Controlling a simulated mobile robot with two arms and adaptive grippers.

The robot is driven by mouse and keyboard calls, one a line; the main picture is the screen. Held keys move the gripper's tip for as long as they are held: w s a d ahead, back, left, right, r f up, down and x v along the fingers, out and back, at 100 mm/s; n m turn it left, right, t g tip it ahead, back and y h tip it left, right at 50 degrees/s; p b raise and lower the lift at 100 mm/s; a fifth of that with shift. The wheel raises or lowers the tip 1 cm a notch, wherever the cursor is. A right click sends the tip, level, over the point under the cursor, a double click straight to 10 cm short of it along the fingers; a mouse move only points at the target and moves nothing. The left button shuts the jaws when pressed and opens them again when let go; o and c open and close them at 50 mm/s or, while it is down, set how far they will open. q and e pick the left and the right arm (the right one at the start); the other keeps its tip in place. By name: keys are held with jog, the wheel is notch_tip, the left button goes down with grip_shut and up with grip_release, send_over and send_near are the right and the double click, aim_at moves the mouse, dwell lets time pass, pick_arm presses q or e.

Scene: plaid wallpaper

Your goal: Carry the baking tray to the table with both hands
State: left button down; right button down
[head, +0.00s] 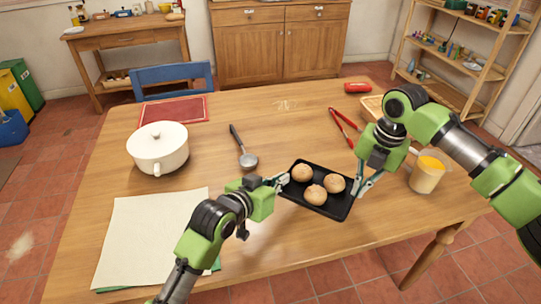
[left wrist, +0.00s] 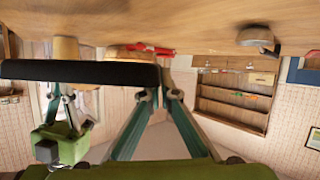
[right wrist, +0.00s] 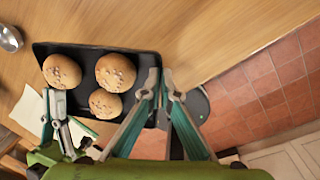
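The black baking tray (head: 331,208) holds three round buns (head: 315,194) and is level over the table's right front part. It appears raised a little above the wood in the left wrist view (left wrist: 80,72), which is upside down. My left gripper (head: 281,181) is closed on the tray's left rim, its fingertips close together in the left wrist view. My right gripper (head: 360,188) is closed on the right rim; the right wrist view shows one finger on each side of the tray's edge (right wrist: 140,62). The tray's underside is hidden in the head view.
The wooden table (head: 285,120) bears a white pot (head: 158,147), a ladle (head: 245,150), red tongs (head: 345,125), a yellow-filled cup (head: 427,175), a red mat (head: 174,110) and a pale sheet (head: 150,235). A blue chair (head: 172,75) stands behind.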

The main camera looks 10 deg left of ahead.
pick_arm(q)
jog(key=shift+f, duration=0.4)
pick_arm(e)
jog(key=shift+f, duration=0.45)
pick_arm(q)
jog(key=shift+f+b, duration=0.2)
jog(key=shift+b, duration=0.1)
pick_arm(e)
jog(key=shift+f, duration=0.2)
